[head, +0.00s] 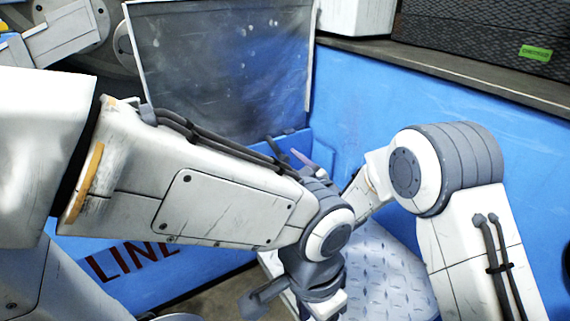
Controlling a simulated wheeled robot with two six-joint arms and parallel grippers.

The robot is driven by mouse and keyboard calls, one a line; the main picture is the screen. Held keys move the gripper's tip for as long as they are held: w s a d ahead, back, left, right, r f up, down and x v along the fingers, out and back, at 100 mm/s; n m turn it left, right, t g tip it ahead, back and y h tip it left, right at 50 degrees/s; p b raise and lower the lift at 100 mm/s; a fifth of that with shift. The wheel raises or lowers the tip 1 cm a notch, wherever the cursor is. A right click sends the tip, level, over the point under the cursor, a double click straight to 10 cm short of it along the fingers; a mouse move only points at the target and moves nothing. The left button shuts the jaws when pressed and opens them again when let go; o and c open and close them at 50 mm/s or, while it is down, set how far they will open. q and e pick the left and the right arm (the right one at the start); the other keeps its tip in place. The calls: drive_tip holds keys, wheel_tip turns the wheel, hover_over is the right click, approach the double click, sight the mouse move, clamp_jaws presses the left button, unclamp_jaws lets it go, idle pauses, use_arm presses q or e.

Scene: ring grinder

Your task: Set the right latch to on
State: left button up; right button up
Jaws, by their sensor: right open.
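I cannot make out the right latch; it may be hidden behind my arms or too small to tell. My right arm comes in from the right and bends toward the middle. The fingers of my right gripper (289,153) show just above my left forearm, apart and with nothing seen between them, in front of the blue housing under the dark panel. The rest of that gripper is hidden behind my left arm. My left gripper (264,298) points down near the bottom middle, only partly in view, and its opening cannot be judged.
A dark, scuffed panel (222,70) in a light frame stands at the back. A blue wall (365,105) with a grey ledge runs to the right, with a black case (480,30) above it. A grey tread-plate surface (385,270) lies below my arms. My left forearm crosses the centre.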

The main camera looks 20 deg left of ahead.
drive_tip(key=shift+x, duration=1.05)
clamp_jaws()
idle(0.7)
